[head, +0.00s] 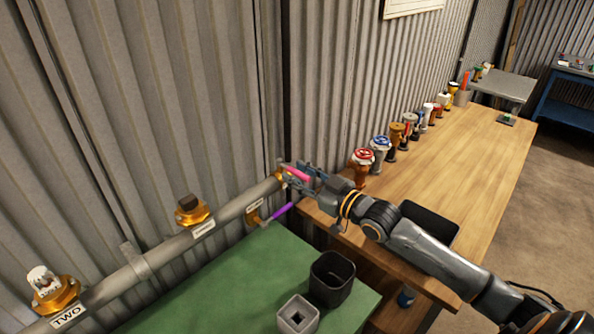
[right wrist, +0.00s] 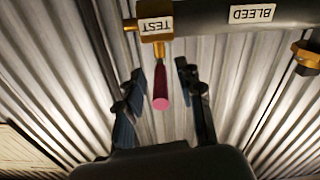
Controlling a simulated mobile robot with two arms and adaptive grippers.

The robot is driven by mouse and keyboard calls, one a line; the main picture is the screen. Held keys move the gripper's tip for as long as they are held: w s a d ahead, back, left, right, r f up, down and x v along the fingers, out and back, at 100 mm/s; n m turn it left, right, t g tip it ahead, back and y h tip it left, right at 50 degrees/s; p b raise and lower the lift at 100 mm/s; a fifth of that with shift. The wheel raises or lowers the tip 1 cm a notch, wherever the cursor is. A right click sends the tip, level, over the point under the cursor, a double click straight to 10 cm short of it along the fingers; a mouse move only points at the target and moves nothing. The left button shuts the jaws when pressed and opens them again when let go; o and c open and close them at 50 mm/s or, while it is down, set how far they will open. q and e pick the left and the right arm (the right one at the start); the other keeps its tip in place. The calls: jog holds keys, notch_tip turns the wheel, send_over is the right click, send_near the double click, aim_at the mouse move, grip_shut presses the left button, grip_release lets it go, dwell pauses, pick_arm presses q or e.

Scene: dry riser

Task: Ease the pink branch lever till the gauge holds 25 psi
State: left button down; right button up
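The pink lever (head: 297,174) is on a brass valve at the far end of the grey pipe (head: 165,252). In the right wrist view the pink lever (right wrist: 160,88) hangs from a brass fitting labelled TEST (right wrist: 156,26). My right gripper (head: 308,178) is at the lever. In the right wrist view its two fingers (right wrist: 161,75) are apart, one each side of the lever, with gaps showing. A purple lever (head: 283,210) is on a nearer valve of the same pipe. I cannot make out a gauge face. My left gripper is not in view.
A green surface (head: 222,280) carries two open dark and grey square containers (head: 332,278). A wooden bench (head: 458,150) on the right holds several valve-like fittings (head: 380,147) along the wall. Corrugated wall stands close behind the pipe. A BLEED label (right wrist: 252,13) is beside TEST.

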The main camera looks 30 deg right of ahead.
jog(key=shift+w+a, duration=0.15)
jog(key=shift+w, duration=0.15)
grip_shut()
jog(key=shift+w, duration=0.15)
